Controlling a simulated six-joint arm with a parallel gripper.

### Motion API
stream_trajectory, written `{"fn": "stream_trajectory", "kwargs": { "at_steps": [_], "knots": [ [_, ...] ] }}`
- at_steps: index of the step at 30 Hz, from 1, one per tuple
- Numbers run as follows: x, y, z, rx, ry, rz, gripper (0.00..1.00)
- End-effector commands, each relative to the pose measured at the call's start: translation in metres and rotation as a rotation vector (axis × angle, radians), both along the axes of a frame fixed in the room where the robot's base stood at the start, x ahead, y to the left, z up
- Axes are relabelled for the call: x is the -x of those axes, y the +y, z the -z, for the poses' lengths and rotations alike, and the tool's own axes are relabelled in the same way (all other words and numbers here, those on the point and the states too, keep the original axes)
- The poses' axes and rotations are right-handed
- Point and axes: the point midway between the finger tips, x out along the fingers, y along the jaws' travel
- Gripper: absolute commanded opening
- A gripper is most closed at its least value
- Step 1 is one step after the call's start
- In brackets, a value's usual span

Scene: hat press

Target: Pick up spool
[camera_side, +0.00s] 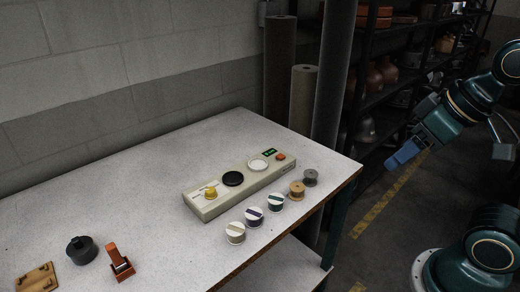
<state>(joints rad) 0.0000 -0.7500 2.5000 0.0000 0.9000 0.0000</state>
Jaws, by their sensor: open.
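Several small spools stand in a row along the front edge of the table, in front of the long beige device. From left to right they are a cream spool (235,233), a white spool with a dark blue band (254,216), a white spool with a dark green band (276,202), a tan spool (297,190) and a grey spool (311,177). My gripper (396,163), with blue fingers, hangs off the right side of the table, apart from all the spools. It is open and holds nothing visible.
A black round object (82,250), an orange tool (119,262) and a brown wooden piece (37,280) lie at the left. Posts and shelves stand behind.

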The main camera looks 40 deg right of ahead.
Motion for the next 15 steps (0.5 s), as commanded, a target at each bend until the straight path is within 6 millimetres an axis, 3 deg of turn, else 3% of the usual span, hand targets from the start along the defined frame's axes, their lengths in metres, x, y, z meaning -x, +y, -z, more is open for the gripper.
{"fn": "stream_trajectory", "kwargs": {
  "at_steps": [8, 15],
  "knots": [
    [-0.007, 0.002, -0.003, 0.014, 0.014, -0.035, 0.64],
    [-0.034, 0.008, -0.009, 0.068, 0.064, -0.172, 0.64]
  ]
}}
